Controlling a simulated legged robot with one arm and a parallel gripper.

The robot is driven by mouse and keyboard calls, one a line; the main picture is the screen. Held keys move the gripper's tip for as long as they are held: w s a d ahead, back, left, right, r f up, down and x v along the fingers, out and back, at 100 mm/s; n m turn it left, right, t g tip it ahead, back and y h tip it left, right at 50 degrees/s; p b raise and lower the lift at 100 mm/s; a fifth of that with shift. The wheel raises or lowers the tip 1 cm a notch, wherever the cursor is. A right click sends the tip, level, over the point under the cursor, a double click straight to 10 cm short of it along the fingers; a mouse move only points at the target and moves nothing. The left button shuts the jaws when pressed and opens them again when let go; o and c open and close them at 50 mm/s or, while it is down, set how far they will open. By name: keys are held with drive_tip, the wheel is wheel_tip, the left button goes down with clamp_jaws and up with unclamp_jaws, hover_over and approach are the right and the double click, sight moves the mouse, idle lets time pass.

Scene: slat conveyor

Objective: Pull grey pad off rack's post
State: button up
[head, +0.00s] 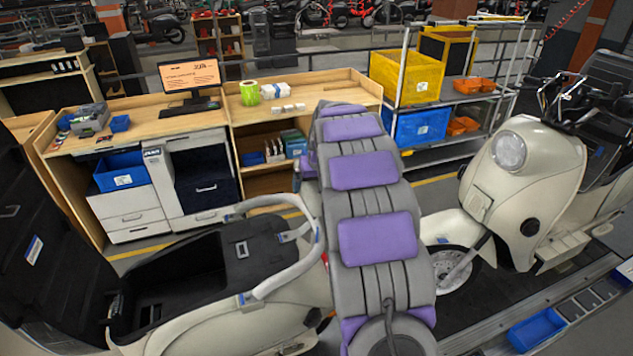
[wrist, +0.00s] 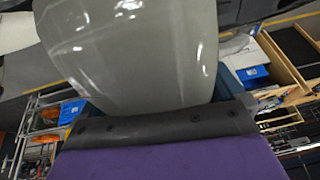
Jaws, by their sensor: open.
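The rack (head: 403,85) stands at the back right in the head view, with upright metal posts. I cannot make out the grey pad on a post in either view. My arm, grey with purple panels, fills the middle of the head view, and its far end points toward the workbenches. In the wrist view the purple, dark-edged part of my gripper (wrist: 160,122) fills the bottom. A large glossy grey form hangs above it; I cannot tell what it is. The gripper is open; nothing is seen held in it. The fingertips are not clear in the head view.
A yellow bin (head: 408,78), a blue bin (head: 420,125) and orange trays (head: 462,125) sit on the rack. A cream scooter (head: 525,190) stands at right, another scooter body (head: 240,310) at lower left. Wooden workbenches (head: 330,88) line the back left.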

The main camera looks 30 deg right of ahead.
drive_tip(key=shift+a+r, duration=0.15)
drive_tip(key=shift+a, duration=0.6)
drive_tip(key=shift+c, duration=1.3)
drive_tip(key=shift+a, duration=0.1)
drive_tip(key=shift+c, duration=0.7)
drive_tip(key=shift+d, duration=0.7)
drive_tip(key=c, duration=0.6)
drive_tip(key=shift+a, duration=0.1)
drive_tip(key=shift+c, duration=0.8)
drive_tip(key=o, duration=0.7)
drive_tip(key=shift+a, duration=0.1)
drive_tip(key=shift+c, duration=0.2)
drive_tip(key=c, duration=0.5)
drive_tip(key=shift+r, duration=0.1)
drive_tip(key=shift+r, duration=0.15)
drive_tip(key=shift+r, duration=0.15)
